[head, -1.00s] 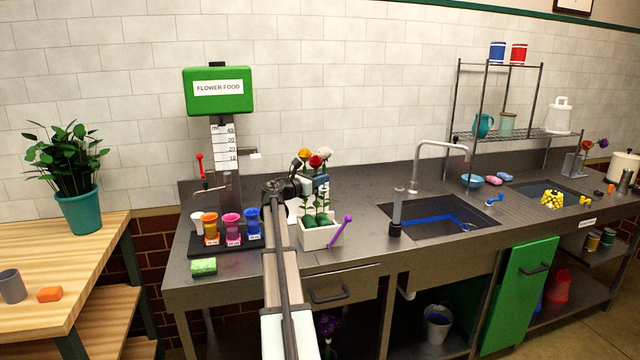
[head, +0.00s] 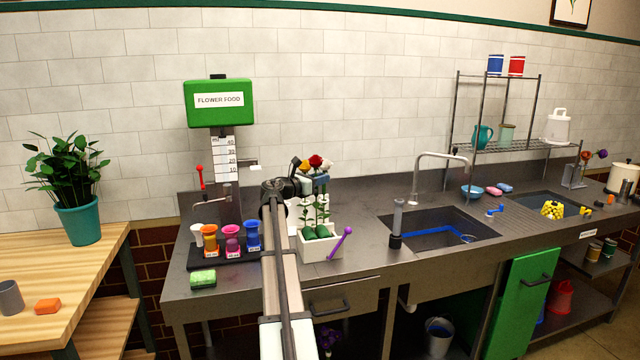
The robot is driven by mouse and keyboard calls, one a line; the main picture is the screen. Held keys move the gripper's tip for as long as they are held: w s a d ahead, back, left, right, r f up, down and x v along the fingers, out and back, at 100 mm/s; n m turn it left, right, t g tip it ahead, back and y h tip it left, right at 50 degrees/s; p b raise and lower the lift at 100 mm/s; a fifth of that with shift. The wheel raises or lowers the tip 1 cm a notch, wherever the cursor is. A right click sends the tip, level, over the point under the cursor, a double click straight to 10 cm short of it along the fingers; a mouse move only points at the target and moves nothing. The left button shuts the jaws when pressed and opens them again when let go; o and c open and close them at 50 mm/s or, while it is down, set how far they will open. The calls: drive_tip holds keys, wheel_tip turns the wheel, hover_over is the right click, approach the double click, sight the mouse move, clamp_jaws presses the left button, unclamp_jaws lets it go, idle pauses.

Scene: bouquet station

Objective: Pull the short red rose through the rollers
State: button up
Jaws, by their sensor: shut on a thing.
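My gripper (head: 319,182) is just below the red head, shut on the red rose; the fingers and arm hide the exact grip. The green rollers (head: 322,231) sit below in a white box (head: 322,252) on the counter. Green stems show between the gripper and the rollers. I cannot tell which stem is the red rose's.
A purple-handled lever (head: 341,243) sticks out at the box's right. Colored cups (head: 231,241) stand on a black tray at the left, under the flower food dispenser (head: 219,100). A sink (head: 440,230) lies to the right. The counter between cups and box is partly hidden by my arm.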

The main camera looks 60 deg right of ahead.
drive_tip(key=shift+r, duration=1.9)
drive_tip(key=w+a+f+n+t+y, duration=0.2)
drive_tip(key=w+a+f+n+t, duration=0.3)
drive_tip(key=w+a+t, duration=0.75)
drive_tip(key=w+a+f+n+t+y, duration=0.15)
drive_tip(key=w+a+n+t, duration=0.45)
drive_tip(key=w+a, duration=1.2)
drive_tip(key=a+f+n+t+y, duration=0.2)
drive_tip(key=a+n+y, duration=0.3)
drive_tip(key=a, duration=2)
drive_tip(key=a+f+n+t+y, duration=0.3)
drive_tip(key=a+f+n+y, duration=0.2)
drive_tip(key=a, duration=2)
drive_tip(key=y, duration=0.3)
drive_tip(key=shift+w+a, duration=0.3)
drive_tip(key=shift+w, duration=0.1)
